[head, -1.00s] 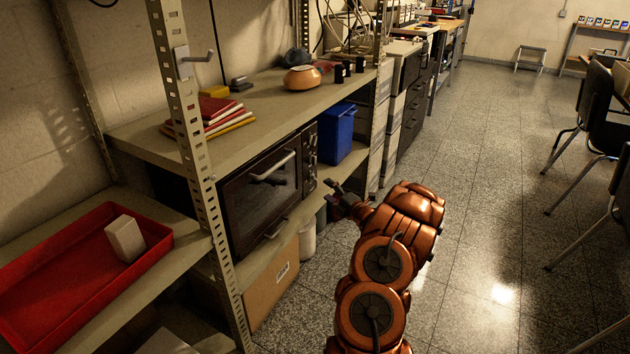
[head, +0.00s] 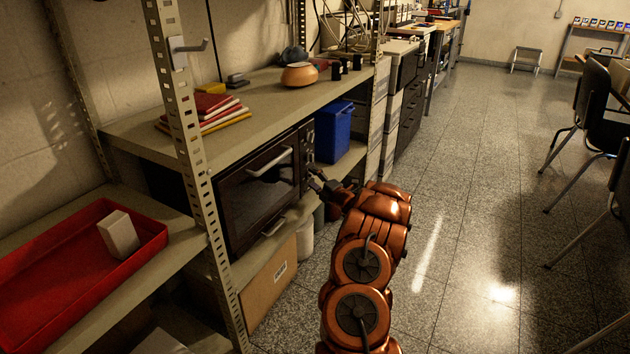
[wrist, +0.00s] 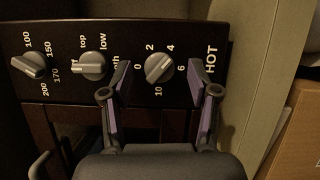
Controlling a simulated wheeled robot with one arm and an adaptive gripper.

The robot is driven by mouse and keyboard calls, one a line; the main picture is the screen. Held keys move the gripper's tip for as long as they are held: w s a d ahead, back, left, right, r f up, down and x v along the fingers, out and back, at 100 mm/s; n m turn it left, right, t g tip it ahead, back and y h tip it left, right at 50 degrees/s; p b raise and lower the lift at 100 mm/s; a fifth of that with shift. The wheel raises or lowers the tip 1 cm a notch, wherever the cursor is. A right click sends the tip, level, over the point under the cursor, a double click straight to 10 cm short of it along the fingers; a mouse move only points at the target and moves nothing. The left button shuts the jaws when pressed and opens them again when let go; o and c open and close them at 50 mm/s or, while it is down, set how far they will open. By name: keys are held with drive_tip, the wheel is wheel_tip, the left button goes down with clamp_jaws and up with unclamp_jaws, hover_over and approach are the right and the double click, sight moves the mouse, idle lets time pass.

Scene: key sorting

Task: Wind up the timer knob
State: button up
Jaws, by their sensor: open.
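The timer knob (wrist: 159,68) is a silver dial with numbers around it on the black oven panel in the wrist view. Its grip bar is tilted, with the upper end to the right. My gripper (wrist: 157,85) is open, with one finger on each side of this knob and a gap on both sides. In the head view my gripper (head: 318,182) is at the right end of the black oven (head: 258,195), in front of its control panel. The head view is too small to show the timer knob clearly.
Two more knobs, a function knob (wrist: 89,66) and a temperature knob (wrist: 35,65), sit left of the timer in the wrist view. A metal shelf post (head: 185,130) stands left of the oven. A blue bin (head: 333,132) is just beyond it.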

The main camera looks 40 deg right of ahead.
drive_tip(key=shift+c, duration=0.4)
clamp_jaws()
idle(1.1)
drive_tip(key=shift+o, duration=0.4)
unclamp_jaws()
drive_tip(key=shift+s, duration=0.1)
drive_tip(key=s+a, duration=0.1)
drive_tip(key=s, duration=1)
drive_tip(key=shift+s+f, duration=0.15)
drive_tip(key=shift+s, duration=0.25)
drive_tip(key=shift+a, duration=0.1)
